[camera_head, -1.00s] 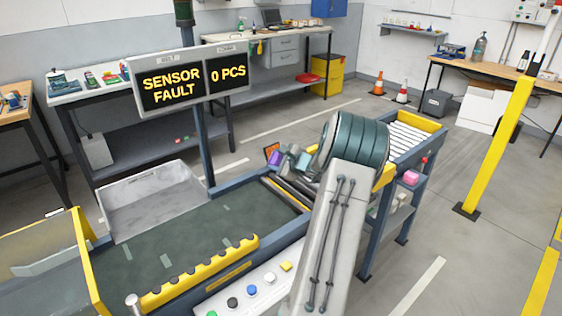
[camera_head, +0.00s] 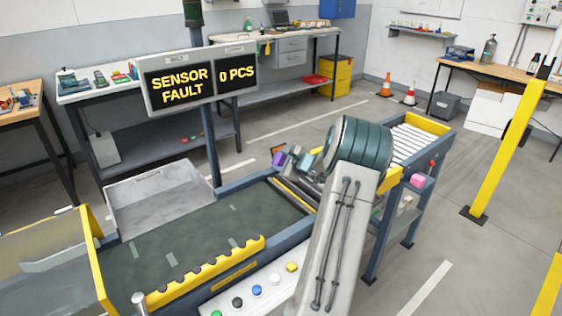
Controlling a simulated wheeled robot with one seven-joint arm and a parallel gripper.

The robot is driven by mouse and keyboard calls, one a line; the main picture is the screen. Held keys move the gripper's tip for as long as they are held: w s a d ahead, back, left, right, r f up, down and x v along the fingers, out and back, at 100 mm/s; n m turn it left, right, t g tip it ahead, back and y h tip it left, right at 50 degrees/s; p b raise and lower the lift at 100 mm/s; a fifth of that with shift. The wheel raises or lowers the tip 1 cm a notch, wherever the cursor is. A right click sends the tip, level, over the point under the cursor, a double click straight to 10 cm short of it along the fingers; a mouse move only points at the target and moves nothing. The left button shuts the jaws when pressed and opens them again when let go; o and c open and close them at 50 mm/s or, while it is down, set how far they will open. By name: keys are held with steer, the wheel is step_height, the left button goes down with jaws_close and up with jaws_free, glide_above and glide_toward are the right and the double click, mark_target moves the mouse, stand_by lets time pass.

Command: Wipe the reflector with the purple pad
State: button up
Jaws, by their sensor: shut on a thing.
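The purple pad (camera_head: 278,159) is small in the head view, at the far end of my arm beside the conveyor. My gripper (camera_head: 287,158) is shut on the pad. The orange reflector (camera_head: 277,149) shows just behind and above the pad, partly hidden by it. The pad overlaps the reflector in the picture; whether they touch is too small to tell. My arm hides part of the conveyor behind it.
A dark conveyor belt (camera_head: 200,236) with a yellow notched rail (camera_head: 205,272) lies to the left. A sign (camera_head: 198,82) reading SENSOR FAULT and 0 PCS stands above. A grey bin (camera_head: 160,198) and a roller section (camera_head: 410,142) flank it.

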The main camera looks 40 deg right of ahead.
steer(key=shift+b+x, duration=0.45)
steer(key=shift+x, duration=0.5)
steer(key=shift+s+d+p, duration=0.15)
steer(key=shift+d+p, duration=0.15)
steer(key=shift+d, duration=0.6)
steer(key=shift+s+d+p, duration=0.15)
steer(key=shift+d+p, duration=0.1)
steer(key=shift+d, duration=0.65)
steer(key=shift+s+d, duration=0.1)
steer(key=shift+d, duration=1.55)
steer(key=shift+a+f, duration=0.1)
